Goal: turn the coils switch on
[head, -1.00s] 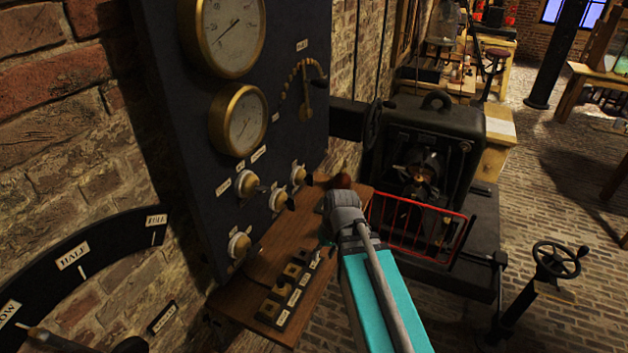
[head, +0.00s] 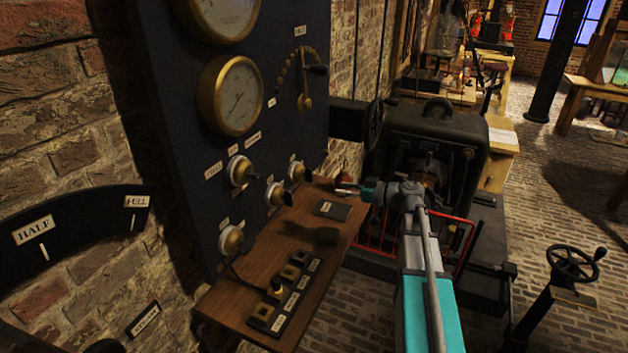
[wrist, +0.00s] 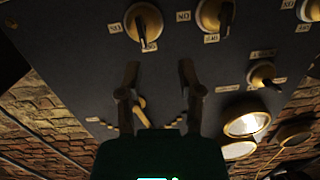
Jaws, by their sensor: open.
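The dark panel (head: 300,135) carries several brass-and-white rotary switches with black handles: an upper left one (head: 240,170), a middle one (head: 276,193), a right one (head: 297,172) and a lower one (head: 232,240). Their name labels are too small to read, so I cannot tell which is coils. My gripper (head: 350,190) is open and empty, right of the switches and above the wooden shelf, pointing left toward the panel. In the wrist view my gripper (wrist: 159,75) has both fingers apart, with switches (wrist: 144,22) and (wrist: 214,16) beyond them. No contact shows.
The wooden shelf (head: 265,250) below the switches bears a labelled socket strip (head: 290,290) and a small dark plate (head: 332,210). A red guard rail (head: 375,235) and a black machine (head: 435,135) stand behind my arm. Brass gauges (head: 231,95) sit above.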

